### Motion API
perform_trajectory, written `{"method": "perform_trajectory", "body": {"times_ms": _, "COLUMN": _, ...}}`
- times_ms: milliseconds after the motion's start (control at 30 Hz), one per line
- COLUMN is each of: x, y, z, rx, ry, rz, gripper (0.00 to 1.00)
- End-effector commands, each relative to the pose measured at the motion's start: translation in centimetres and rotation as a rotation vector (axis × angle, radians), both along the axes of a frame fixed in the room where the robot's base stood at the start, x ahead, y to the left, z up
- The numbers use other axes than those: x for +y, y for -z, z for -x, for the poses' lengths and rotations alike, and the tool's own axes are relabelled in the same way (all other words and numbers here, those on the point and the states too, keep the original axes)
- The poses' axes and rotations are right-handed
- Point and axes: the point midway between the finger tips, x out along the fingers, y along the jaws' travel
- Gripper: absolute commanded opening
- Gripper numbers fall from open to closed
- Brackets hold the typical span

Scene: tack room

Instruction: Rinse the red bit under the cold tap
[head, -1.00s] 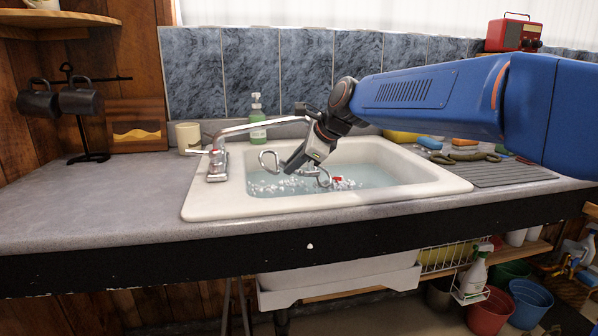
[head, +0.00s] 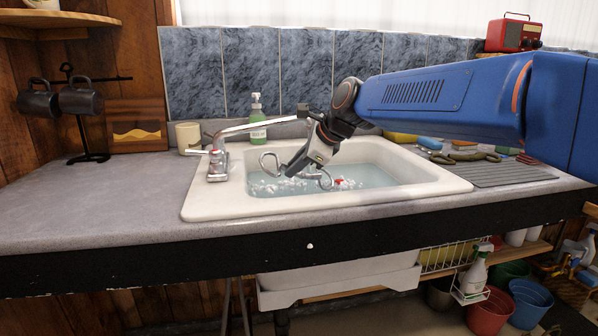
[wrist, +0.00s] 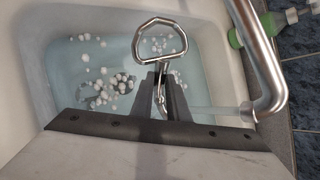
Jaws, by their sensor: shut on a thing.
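My gripper (head: 297,168) is shut on a metal bit with ring ends, holding it over the sink. One ring (head: 269,162) shows left of the fingers and another (head: 325,181) to the right. A small red part (head: 340,182) shows beside the right ring. In the wrist view the gripper (wrist: 163,80) has a silver D-shaped ring (wrist: 161,22) beyond its fingertips; no red shows there. The tap (head: 217,165) stands at the sink's left, its spout (wrist: 262,70) close beside the fingers. A pale streak like running water (wrist: 215,110) leaves the spout's mouth. No cold marking is readable.
The white sink (head: 212,203) holds water with white foam clumps (wrist: 120,83). A green soap bottle (head: 257,120) and a beige cup (head: 188,137) stand behind the tap. Sponges and a grey ridged mat (head: 500,175) lie right of the sink.

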Motion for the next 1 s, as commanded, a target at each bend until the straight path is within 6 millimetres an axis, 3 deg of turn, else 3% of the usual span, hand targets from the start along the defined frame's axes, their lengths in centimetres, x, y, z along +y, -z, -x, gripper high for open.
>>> {"method": "perform_trajectory", "body": {"times_ms": 1000, "x": 0.4, "y": -0.1, "z": -1.5, "rx": -0.001, "ry": 0.001, "rz": 0.000, "gripper": 0.00}}
